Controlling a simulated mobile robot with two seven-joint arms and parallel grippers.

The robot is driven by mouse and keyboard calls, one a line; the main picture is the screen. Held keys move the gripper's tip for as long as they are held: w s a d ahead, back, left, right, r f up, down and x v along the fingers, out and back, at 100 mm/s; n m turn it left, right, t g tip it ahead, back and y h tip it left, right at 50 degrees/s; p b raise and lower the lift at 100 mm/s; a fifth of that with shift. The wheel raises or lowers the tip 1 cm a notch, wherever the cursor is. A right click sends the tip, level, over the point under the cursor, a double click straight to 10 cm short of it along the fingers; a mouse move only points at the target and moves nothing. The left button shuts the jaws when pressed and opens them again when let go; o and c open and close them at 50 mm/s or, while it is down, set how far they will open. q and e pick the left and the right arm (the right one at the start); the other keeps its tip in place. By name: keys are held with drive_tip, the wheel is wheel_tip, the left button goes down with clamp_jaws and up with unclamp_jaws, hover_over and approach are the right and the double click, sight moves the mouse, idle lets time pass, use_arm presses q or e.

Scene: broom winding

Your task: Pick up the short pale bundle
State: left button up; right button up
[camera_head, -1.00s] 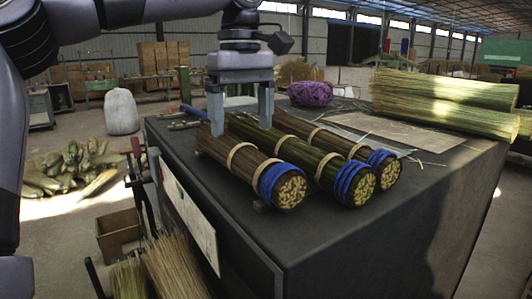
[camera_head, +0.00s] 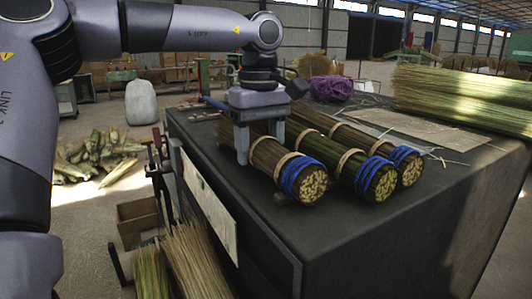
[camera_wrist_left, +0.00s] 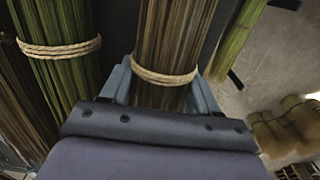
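Three tied bundles lie side by side on the dark table (camera_head: 330,250). The leftmost, a short brownish bundle (camera_head: 265,155) with a twine band and blue binding at its near end, is under my left gripper (camera_head: 260,150). It also shows in the left wrist view (camera_wrist_left: 175,35), between the two fingers at the twine band. The fingers stand on either side of it and look close to its sides; I cannot tell if they press on it. The green middle bundle (camera_head: 330,150) lies just to the right. My right gripper is out of view.
Another brown bundle (camera_head: 380,145) lies right of the green one. A purple bundle (camera_head: 330,89) and a pale sheet (camera_head: 425,130) lie farther back. Long green stalks (camera_head: 460,95) fill the table's back right. The front of the table is clear.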

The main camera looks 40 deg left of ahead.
use_arm(q)
drive_tip(key=c, duration=0.3)
drive_tip(key=shift+r, duration=0.1)
drive_tip(key=shift+c, duration=0.2)
